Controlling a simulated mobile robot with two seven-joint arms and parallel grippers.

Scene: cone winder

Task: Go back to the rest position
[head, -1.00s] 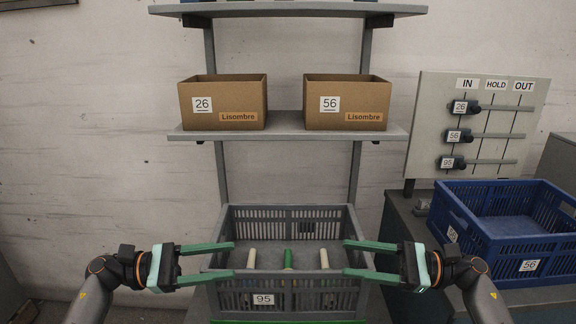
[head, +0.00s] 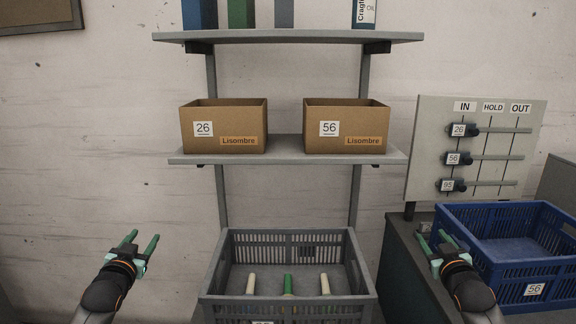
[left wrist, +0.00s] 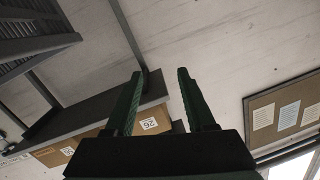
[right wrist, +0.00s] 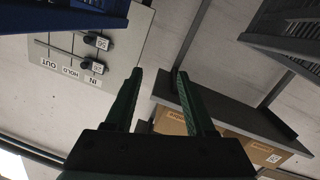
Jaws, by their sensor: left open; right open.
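My left gripper (head: 139,243) is open and empty at the lower left of the head view, in front of the bare wall and left of the grey crate. My right gripper (head: 434,241) is open and empty, right of the grey crate and close to the left side of the blue crate in the picture. Both grippers point up and away. The left wrist view shows the left fingers (left wrist: 160,85) apart with nothing between them. The right wrist view shows the right fingers (right wrist: 158,85) apart and empty too.
The grey crate (head: 214,271) holds two pale pieces and a green one. Cardboard boxes 26 (head: 223,116) and 56 (head: 345,116) stand on the shelf (head: 285,147). The blue crate (head: 481,262) sits at the right below the IN/HOLD/OUT board (head: 424,130); its sliders are under IN.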

